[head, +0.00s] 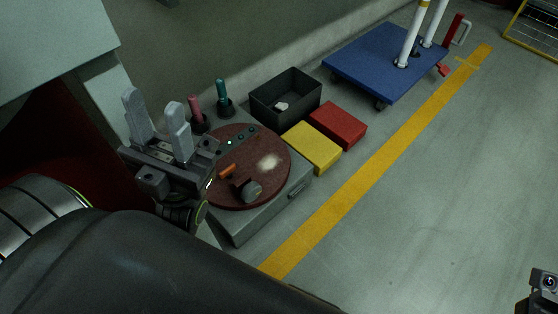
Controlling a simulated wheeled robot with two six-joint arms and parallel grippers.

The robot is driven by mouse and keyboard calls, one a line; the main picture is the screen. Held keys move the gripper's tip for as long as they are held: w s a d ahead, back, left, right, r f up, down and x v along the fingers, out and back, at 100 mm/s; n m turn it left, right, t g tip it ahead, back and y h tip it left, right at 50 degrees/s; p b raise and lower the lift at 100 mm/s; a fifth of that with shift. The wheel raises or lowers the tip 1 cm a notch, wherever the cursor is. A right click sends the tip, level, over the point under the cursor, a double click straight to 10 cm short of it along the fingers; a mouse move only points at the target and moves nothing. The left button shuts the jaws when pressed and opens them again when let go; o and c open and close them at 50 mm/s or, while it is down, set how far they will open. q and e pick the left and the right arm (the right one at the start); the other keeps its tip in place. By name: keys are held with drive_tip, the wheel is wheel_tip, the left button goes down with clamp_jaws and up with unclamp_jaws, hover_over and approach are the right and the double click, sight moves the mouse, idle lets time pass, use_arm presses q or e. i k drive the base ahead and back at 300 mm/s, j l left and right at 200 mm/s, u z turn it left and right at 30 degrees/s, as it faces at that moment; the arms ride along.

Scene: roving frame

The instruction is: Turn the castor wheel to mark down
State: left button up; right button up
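A reddish-brown round disc (224,195) lies on top of a grey box (240,229) at the centre left. On the disc sits a small dark fitting with a grey round part (252,191), which may be a castor wheel; no mark on it can be made out. A blue platform trolley (372,58) at the upper right stands on dark castors (381,104). My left gripper (153,100) is open and empty, at the left of the disc, its fingers apart. My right gripper (543,292) is partly in view at the lower right corner; its fingers are not clear.
An orange piece (227,171) and a pale patch are on the disc. Red and teal handles (222,92) stand behind it. A black bin (287,101), yellow box (311,147) and red box (338,124) are alongside. Floor right of the yellow line (375,167) is clear.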

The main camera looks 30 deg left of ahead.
sight(250, 191)
drive_tip(key=i+l, duration=0.2)
drive_tip(key=i, duration=0.35)
drive_tip(key=i+l, duration=0.2)
drive_tip(key=i, duration=0.35)
drive_tip(key=i+l, duration=0.2)
drive_tip(key=i, duration=0.4)
drive_tip(key=i+l+u, duration=0.25)
drive_tip(key=i, duration=0.35)
drive_tip(key=i+l+u, duration=0.25)
drive_tip(key=i+l, duration=0.25)
drive_tip(key=i+u, duration=0.1)
drive_tip(key=u, duration=3.6)
